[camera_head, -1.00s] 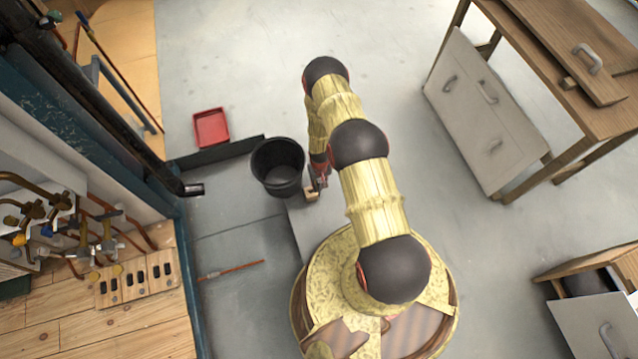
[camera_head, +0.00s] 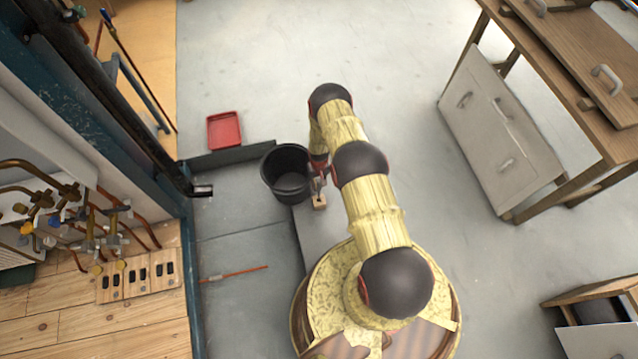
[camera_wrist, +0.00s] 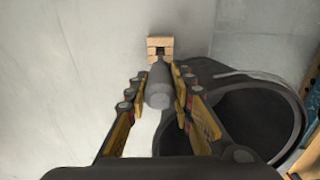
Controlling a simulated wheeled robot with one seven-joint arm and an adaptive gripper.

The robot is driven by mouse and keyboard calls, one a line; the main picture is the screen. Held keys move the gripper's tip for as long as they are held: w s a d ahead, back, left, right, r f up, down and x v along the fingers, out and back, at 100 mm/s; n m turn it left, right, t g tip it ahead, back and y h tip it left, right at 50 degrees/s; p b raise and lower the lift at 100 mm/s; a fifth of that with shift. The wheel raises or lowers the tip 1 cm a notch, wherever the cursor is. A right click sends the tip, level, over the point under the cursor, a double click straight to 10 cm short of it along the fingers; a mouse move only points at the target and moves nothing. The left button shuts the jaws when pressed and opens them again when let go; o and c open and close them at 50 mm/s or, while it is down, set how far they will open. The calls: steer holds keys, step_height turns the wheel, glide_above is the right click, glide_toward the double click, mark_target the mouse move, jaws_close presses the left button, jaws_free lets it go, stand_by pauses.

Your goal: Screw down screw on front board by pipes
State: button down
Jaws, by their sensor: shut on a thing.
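My gripper (camera_wrist: 158,88) is shut on a grey cylindrical tool (camera_wrist: 158,92), which looks like a screwdriver. The tool points toward a small wooden block (camera_wrist: 160,43) with a dark notch. I cannot tell whether it touches the block. In the head view my gripper (camera_head: 317,176) is low, beside the black bucket, with the wooden block (camera_head: 319,202) just below it. A pale wooden board (camera_head: 137,290) with several dark slots lies at the left, in front of the copper and brass pipes (camera_head: 88,232). No screw can be made out on it.
The black bucket (camera_head: 286,174) stands close to my gripper. A red tray (camera_head: 224,129) and a thin red-orange rod (camera_head: 237,273) lie on the floor. A dark blue frame post (camera_head: 186,230) edges the booth. A wooden workbench (camera_head: 560,50) stands right. Grey floor between is open.

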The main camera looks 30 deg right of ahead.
mark_target(319, 195)
steer(key=shift+f+b, duration=0.95)
steer(key=shift+f, duration=3.75)
steer(key=c, duration=1.5)
jaws_free()
steer(key=shift+o, duration=0.2)
steer(key=shift+r, duration=0.1)
step_height(319, 195, up, 12)
steer(key=shift+f, duration=0.15)
